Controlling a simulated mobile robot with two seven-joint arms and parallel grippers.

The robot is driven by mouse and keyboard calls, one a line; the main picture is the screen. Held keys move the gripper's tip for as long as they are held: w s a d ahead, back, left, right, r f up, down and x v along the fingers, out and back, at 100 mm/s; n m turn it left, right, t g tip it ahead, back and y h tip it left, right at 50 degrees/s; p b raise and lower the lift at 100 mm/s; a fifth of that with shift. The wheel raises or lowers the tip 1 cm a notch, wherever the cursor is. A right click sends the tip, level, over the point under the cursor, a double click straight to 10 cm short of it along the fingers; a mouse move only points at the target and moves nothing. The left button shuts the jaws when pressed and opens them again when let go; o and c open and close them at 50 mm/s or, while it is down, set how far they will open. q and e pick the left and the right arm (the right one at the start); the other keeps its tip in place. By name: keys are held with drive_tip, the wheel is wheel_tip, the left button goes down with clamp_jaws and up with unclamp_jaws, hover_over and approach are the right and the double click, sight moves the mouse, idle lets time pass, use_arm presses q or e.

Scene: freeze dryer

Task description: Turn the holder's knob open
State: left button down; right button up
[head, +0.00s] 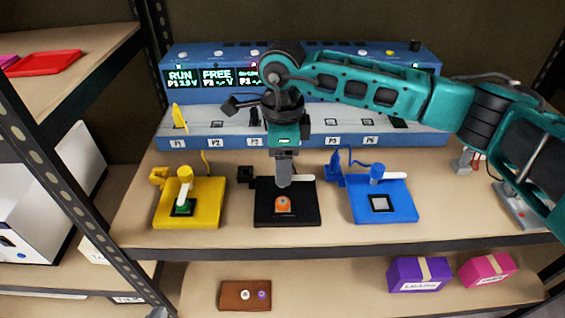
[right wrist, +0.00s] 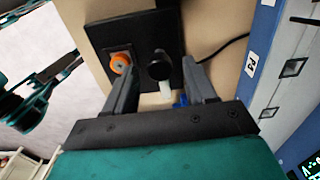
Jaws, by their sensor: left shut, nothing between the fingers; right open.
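The black holder (head: 262,216) lies on the bench between the yellow and blue holders, with an orange round piece (head: 283,203) in its front socket. A white lever (head: 303,178) sticks out to the right at its back. My right gripper (head: 283,184) points down over the back of this holder and hides the knob in the head view. In the right wrist view the black round knob (right wrist: 159,69) lies between the two separated fingers, with clear gaps at both sides. My right gripper is open and empty.
The yellow holder (head: 211,214) stands to the left and the blue holder (head: 396,212) to the right. A blue machine (head: 182,88) with lit screens runs behind. A shelf post (head: 75,165) rises at the left. Bench in front of the holders is clear.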

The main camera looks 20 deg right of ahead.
wheel_tip(320, 180, up, 12)
drive_tip(key=p, duration=0.1)
idle(0.6)
